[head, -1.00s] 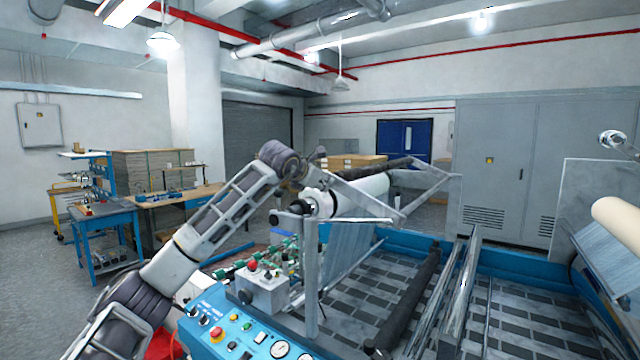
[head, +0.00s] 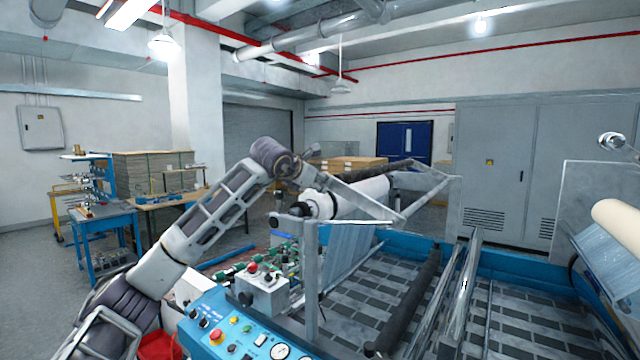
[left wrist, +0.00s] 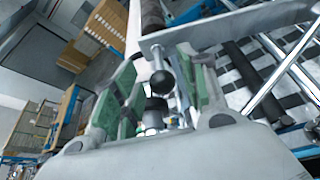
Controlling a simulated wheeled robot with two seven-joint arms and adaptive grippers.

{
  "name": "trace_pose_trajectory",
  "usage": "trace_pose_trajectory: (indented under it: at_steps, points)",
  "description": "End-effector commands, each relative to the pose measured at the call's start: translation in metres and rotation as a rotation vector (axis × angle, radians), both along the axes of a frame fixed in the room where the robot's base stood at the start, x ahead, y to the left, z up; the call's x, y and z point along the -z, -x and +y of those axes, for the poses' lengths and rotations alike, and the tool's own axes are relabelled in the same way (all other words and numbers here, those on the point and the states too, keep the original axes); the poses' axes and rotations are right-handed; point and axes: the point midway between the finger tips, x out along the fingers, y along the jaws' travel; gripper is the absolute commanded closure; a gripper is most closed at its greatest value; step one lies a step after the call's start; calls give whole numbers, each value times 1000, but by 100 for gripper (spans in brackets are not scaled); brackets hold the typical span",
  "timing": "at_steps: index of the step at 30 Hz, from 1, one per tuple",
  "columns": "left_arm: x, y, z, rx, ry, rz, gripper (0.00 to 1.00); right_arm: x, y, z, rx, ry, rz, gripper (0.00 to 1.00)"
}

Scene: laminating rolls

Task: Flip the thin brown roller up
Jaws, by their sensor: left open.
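The thin dark brown roller (head: 362,174) lies behind the thick white roll (head: 362,194), between metal side arms (head: 365,205) in the head view. Its dark end shows at the top of the left wrist view (left wrist: 152,16). My left gripper (head: 304,186) is at the near end of this roller assembly. In the left wrist view its green-padded fingers (left wrist: 157,88) are apart, with a round black knob (left wrist: 162,83) showing between them. I cannot tell whether the pads touch it. My right gripper is in neither view.
The blue control panel (head: 240,335) and a grey button box (head: 262,290) stand below my left arm. Another dark roller (head: 408,300) and shiny bars (head: 465,285) cross the machine bed. A cream roll (head: 618,222) is at far right.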

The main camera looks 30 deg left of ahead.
Motion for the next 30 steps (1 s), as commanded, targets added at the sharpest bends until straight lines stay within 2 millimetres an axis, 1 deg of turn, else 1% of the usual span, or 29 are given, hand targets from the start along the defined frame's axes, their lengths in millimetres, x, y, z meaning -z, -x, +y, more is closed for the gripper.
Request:
trace_pose_trajectory:
  at_steps: [12, 18, 24, 30]
  points:
    - [-20, 52, -4, 1, -2, -2, 57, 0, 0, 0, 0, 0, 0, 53]
    - [-28, 72, -5, 1, -1, -2, 57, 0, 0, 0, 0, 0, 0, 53]
    - [-31, 81, -6, 0, -1, -2, 57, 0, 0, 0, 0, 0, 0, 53]
    - [-31, 81, -6, 1, -1, -2, 57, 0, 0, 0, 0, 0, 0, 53]
